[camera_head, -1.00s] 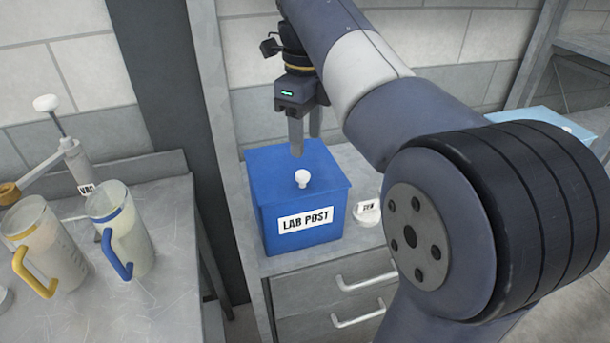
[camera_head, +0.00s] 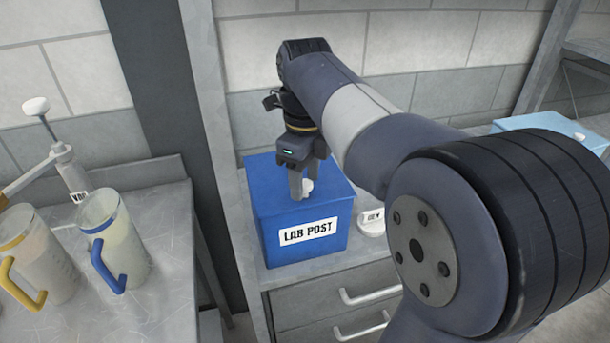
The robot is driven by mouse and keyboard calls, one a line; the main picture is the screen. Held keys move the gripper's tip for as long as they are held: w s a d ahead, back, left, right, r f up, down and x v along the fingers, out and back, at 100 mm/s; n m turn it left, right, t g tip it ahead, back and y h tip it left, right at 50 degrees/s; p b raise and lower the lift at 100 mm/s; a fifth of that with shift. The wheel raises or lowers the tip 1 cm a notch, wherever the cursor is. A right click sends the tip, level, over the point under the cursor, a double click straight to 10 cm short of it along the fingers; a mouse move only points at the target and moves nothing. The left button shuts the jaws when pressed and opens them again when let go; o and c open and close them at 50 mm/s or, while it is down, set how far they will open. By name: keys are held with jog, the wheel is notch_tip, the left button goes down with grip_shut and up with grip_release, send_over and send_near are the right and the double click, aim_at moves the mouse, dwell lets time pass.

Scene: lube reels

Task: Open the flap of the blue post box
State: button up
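The blue post box (camera_head: 272,225), labelled LAB POST, stands on the grey cabinet top. Its lid, the flap (camera_head: 268,183), looks closed and flat. A white round knob (camera_head: 308,186) sits on the flap near the front. My gripper (camera_head: 302,192) points down over the flap, with its fingertips at the height of the knob. One finger covers the knob's left side. The fingers look apart, but I cannot tell whether they touch the knob.
A small labelled white round object (camera_head: 371,221) is right of the box. A light blue box (camera_head: 550,126) stands farther right. Two jugs, one with a yellow handle (camera_head: 25,285) and one with a blue handle (camera_head: 108,266), stand on the left bench. Drawers (camera_head: 335,300) are below.

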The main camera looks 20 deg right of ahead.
grip_shut()
dwell(0.3)
jog(key=shift+r, duration=0.15)
